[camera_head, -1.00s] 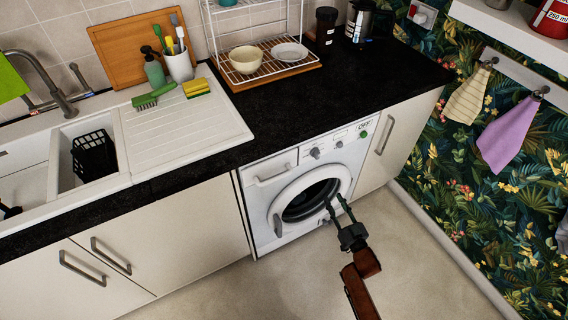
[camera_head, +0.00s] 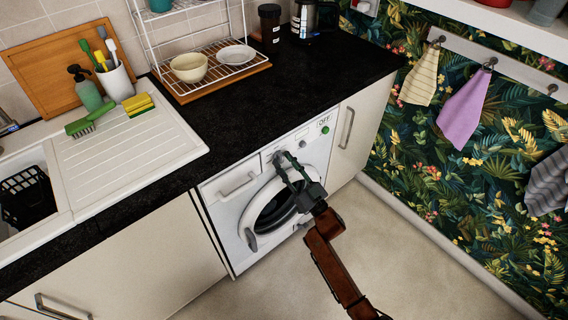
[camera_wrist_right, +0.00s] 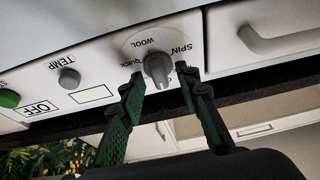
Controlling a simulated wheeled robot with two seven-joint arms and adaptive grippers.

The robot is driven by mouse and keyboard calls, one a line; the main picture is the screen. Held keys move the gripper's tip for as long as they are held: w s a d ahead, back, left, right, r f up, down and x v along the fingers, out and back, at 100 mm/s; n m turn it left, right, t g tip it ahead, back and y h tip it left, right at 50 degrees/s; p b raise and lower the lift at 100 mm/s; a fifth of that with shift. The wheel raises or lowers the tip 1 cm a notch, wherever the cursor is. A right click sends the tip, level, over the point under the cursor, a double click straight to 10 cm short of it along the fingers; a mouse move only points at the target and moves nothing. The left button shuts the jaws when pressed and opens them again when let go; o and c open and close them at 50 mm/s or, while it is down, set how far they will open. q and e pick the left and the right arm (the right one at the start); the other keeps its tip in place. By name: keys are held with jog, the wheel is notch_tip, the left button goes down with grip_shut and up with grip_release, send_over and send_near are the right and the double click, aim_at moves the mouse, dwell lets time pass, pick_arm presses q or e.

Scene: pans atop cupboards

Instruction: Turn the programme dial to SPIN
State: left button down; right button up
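The white washing machine (camera_head: 222,218) stands under the black worktop, with a round door and a top control panel. The programme dial (camera_wrist_right: 157,66) is a grey knob on a round plate marked SPIN, WOOL and QUICK, upside down in the right wrist view. My right gripper (camera_wrist_right: 162,80) is open, with one dark green finger on each side of the dial. I cannot tell whether the fingers touch it. In the head view my right gripper (camera_head: 287,164) reaches the panel and partly hides the dial. The dial's exact setting is unclear. My left gripper is not in view.
A TEMP knob (camera_wrist_right: 68,78), a display reading OFF (camera_wrist_right: 34,108) and a green button (camera_wrist_right: 8,98) share the panel. The detergent drawer handle (camera_wrist_right: 285,38) is on the dial's other side. The floor (camera_head: 270,275) in front is clear.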

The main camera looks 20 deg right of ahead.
jog(key=shift+c, duration=0.2)
grip_shut()
jog(key=shift+n, duration=0.4)
